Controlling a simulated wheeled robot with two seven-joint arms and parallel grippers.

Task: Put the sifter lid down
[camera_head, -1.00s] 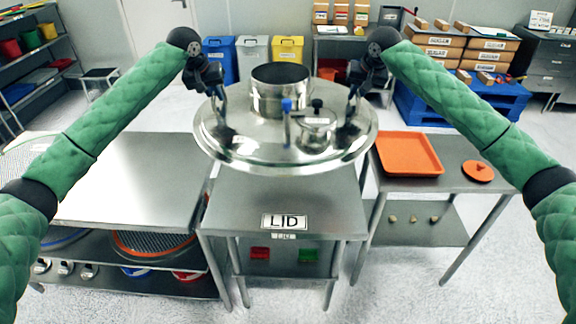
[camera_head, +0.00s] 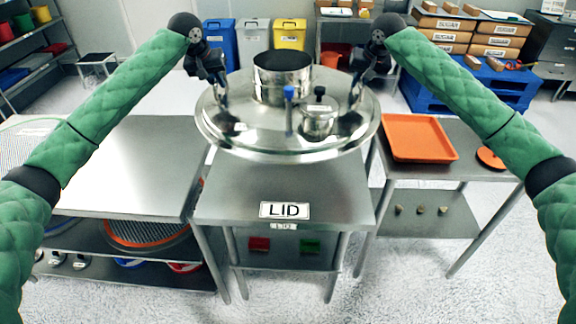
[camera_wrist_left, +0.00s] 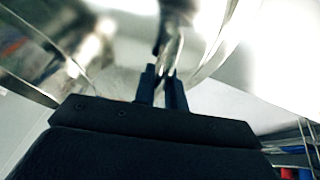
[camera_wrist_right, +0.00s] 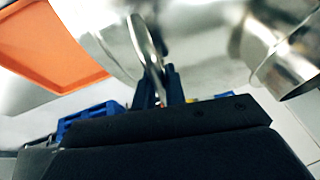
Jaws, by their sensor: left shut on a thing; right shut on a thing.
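The sifter lid (camera_head: 255,141) is a wide round polished metal disc with a tall collar (camera_head: 283,78), a small capped port (camera_head: 318,120) and a blue-topped post on it. It is held level above the table labelled LID (camera_head: 330,190), apart from it as far as I can tell. My left gripper (camera_head: 220,98) is shut on the handle at the lid's left side; the handle shows between its fingers in the left wrist view (camera_wrist_left: 165,85). My right gripper (camera_head: 357,95) is shut on the right handle, also seen in the right wrist view (camera_wrist_right: 158,85).
A steel table (camera_head: 130,170) stands at left with a sieve on its lower shelf. A right table (camera_head: 455,170) holds an orange tray (camera_head: 418,137) and a round orange piece (camera_head: 490,157). Bins and a blue pallet (camera_head: 490,85) stand behind. The LID table's front top is clear.

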